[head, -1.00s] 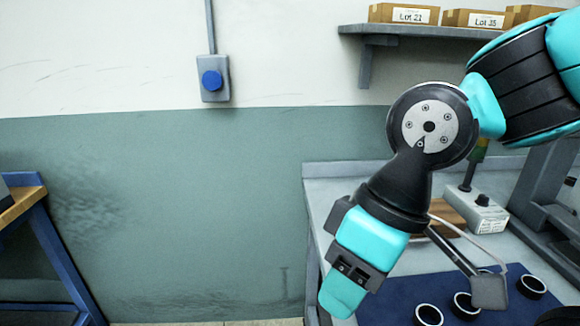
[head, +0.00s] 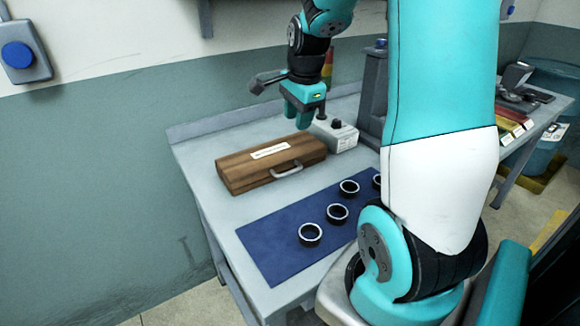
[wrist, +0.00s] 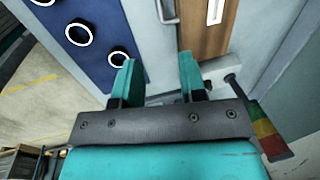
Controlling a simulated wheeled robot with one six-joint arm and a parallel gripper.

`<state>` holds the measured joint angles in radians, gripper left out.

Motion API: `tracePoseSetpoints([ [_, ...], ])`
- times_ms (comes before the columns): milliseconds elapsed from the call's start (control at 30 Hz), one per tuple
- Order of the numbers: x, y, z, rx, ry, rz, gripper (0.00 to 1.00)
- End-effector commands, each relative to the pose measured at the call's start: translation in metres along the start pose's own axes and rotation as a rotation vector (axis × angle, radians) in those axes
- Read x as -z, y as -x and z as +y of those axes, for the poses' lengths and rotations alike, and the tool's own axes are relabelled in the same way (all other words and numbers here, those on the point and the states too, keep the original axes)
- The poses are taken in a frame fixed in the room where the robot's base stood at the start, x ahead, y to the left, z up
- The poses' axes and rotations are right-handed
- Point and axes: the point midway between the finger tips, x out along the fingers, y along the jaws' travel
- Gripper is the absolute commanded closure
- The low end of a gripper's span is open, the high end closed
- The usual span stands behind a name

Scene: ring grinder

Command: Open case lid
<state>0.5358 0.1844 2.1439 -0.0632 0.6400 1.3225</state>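The wooden case (head: 262,167) lies shut on the grey workbench in the head view. It has a white label on its lid and a grey handle (head: 287,169) on its front side. In the wrist view part of the brown case (wrist: 204,35) shows at the top, with the handle (wrist: 168,10) left of it. My gripper (head: 304,121) hangs above the bench, behind the right end of the case and near the grey control box. In the wrist view its two fingers (wrist: 157,78) stand apart with nothing between them.
A grey control box (head: 335,134) stands right of the case. Several black rings (head: 310,235) lie on a blue mat (head: 262,238) in front. A red, yellow and green stack light (wrist: 268,132) is close to the gripper's right. Bare bench lies left of the case.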

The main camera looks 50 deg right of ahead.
Motion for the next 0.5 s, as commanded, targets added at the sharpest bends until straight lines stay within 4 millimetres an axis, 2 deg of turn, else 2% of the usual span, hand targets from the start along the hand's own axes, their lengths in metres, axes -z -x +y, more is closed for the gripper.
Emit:
tracePoseSetpoints([
  [500, -0.003, -0.112, 0.003, -0.008, 0.009, -0.003, 0.62],
])
